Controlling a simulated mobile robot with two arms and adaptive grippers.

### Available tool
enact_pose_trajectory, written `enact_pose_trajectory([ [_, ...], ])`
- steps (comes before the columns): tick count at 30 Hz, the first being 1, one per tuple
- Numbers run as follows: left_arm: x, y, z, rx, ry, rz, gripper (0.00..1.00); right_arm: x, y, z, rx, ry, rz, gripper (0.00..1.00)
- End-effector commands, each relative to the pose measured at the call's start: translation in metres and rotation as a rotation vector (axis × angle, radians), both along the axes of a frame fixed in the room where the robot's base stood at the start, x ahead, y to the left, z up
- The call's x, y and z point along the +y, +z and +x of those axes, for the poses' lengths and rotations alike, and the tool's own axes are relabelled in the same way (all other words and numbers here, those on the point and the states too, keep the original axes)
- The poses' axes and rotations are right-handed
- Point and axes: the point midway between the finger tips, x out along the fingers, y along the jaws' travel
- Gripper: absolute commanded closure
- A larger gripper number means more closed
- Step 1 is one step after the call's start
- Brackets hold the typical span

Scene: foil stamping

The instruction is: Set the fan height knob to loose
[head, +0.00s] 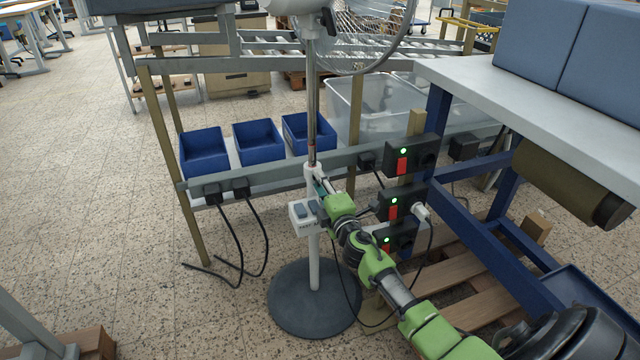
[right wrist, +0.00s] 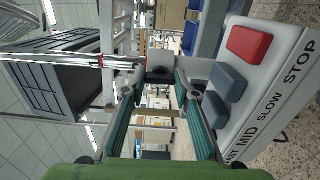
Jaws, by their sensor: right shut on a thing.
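The standing fan has a grey pole (head: 313,100), a wire-caged head (head: 362,35) cut off at the top, and a round dark base (head: 300,305) on the floor. Its white button box (head: 303,216) sits partway up the pole. The black fan height knob (right wrist: 160,74) shows in the right wrist view between the teal fingers, beside the pole collar. My right gripper (head: 321,187) reaches the pole just above the button box; in the right wrist view it (right wrist: 158,85) is shut on the knob. The knob is hidden in the head view. My left gripper is not in view.
Close beside the knob is the button panel (right wrist: 285,85) with a red STOP button (right wrist: 248,43) and blue-grey buttons. Several blue bins (head: 258,142) stand behind the fan. Black switch boxes (head: 411,155) and a blue-legged bench (head: 465,75) are at right. Cables lie on the floor.

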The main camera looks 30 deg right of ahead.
Motion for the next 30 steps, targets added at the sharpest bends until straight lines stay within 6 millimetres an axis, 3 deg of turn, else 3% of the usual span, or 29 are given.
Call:
enact_pose_trajectory([
  [3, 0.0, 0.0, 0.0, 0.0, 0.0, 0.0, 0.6, 0.001, -0.002, 0.0, 0.004, 0.002, -0.002, 0.94],
  [4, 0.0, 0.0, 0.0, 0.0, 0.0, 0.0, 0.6, 0.001, -0.002, 0.0, 0.004, 0.002, -0.002, 0.65],
  [5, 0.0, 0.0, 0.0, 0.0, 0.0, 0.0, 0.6, 0.001, -0.002, 0.0, 0.004, 0.002, -0.002, 0.57],
  [6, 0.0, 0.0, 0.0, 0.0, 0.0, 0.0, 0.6, 0.001, -0.002, 0.0, 0.004, 0.001, -0.002, 0.56],
  [19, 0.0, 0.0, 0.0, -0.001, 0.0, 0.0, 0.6, 0.002, -0.001, -0.006, 0.0, 0.001, -0.002, 0.56],
  [30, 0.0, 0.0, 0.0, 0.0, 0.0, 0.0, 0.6, 0.016, -0.002, -0.066, 0.004, 0.002, 0.0, 0.56],
])
